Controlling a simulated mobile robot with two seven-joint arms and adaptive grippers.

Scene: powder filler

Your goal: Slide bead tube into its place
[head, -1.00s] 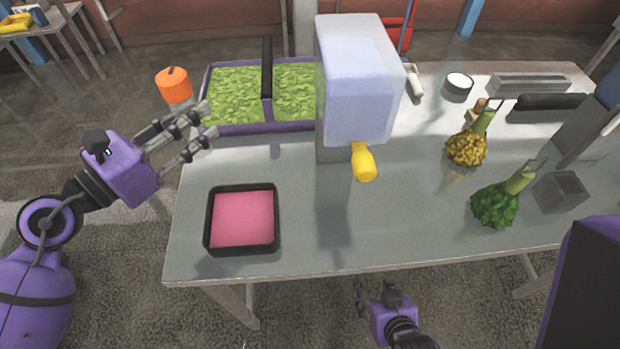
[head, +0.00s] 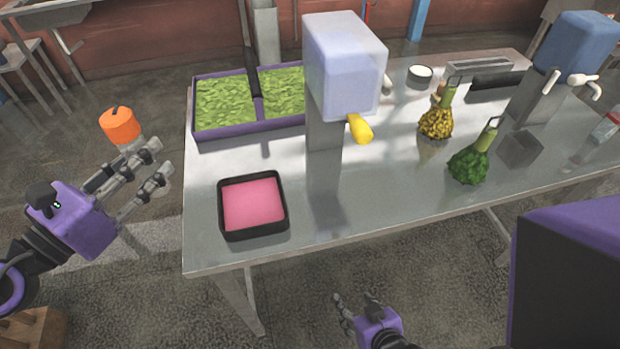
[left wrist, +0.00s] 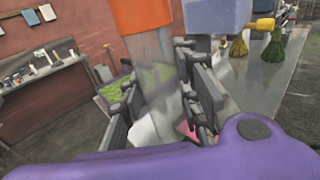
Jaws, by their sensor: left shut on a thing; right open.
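A clear tube with a bright orange top (head: 119,126), which seems to be the bead tube, is upright in my left gripper (head: 152,163), off the table's left end. In the left wrist view the orange top (left wrist: 144,15) is above the fingers, and the see-through body (left wrist: 158,82) is between them. The fingers hide part of the tube. My right gripper (head: 357,303) is open and empty in front of the table's near edge. The filler (head: 343,65), a pale blue-white box with a yellow spout (head: 360,129), stands on the table. I cannot tell which place is the tube's.
A blue dispenser (head: 578,47) stands at right. The front middle is clear.

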